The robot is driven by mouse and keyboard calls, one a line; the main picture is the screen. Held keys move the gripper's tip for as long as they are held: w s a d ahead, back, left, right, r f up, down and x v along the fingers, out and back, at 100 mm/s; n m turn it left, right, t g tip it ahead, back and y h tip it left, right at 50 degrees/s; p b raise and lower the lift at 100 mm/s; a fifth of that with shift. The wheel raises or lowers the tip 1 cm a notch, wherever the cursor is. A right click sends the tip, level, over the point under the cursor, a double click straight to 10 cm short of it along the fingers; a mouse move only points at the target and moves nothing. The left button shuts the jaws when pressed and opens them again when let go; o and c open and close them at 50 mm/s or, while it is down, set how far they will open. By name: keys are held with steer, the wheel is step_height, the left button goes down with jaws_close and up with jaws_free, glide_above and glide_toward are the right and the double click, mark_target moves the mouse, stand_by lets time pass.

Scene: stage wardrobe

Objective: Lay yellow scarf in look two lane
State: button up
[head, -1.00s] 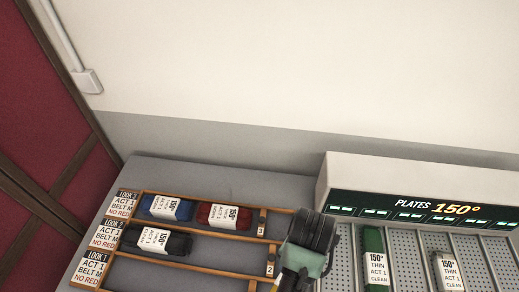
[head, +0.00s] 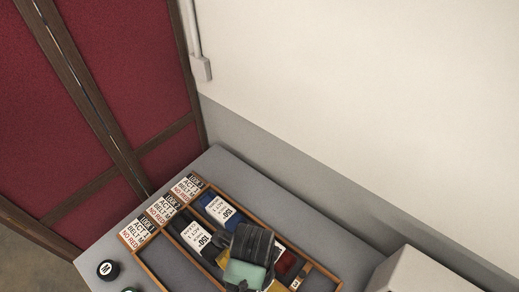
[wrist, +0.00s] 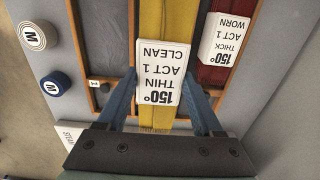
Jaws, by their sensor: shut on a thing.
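The yellow scarf (wrist: 165,20), with a white label reading 150° thin, act 1, clean, is between the blue fingers of my gripper (wrist: 160,82) in the wrist view. My gripper is shut on it. In the head view my gripper (head: 247,272) is over the right part of the lane rack, and only bits of the yellow scarf (head: 276,286) show around it. The look two lane, the middle one, holds a black scarf (head: 181,222) near its card (head: 161,209). The yellow scarf appears lined up with the middle lane; its height above the floor is unclear.
A blue scarf (head: 211,203) and a red scarf (wrist: 233,15) lie in the look three lane, the red one beside my right finger. The look one lane (head: 165,262) looks empty where visible. Round M discs (head: 107,269) sit outside the rack. A pale box (head: 420,272) stands at right.

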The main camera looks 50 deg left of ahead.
step_height(320, 180, down, 9)
steer(key=shift+s+f, duration=0.1)
stand_by(0.3)
steer(key=o, duration=1.1)
steer(key=shift+f, duration=0.1)
step_height(320, 180, up, 12)
steer(key=shift+r, duration=0.2)
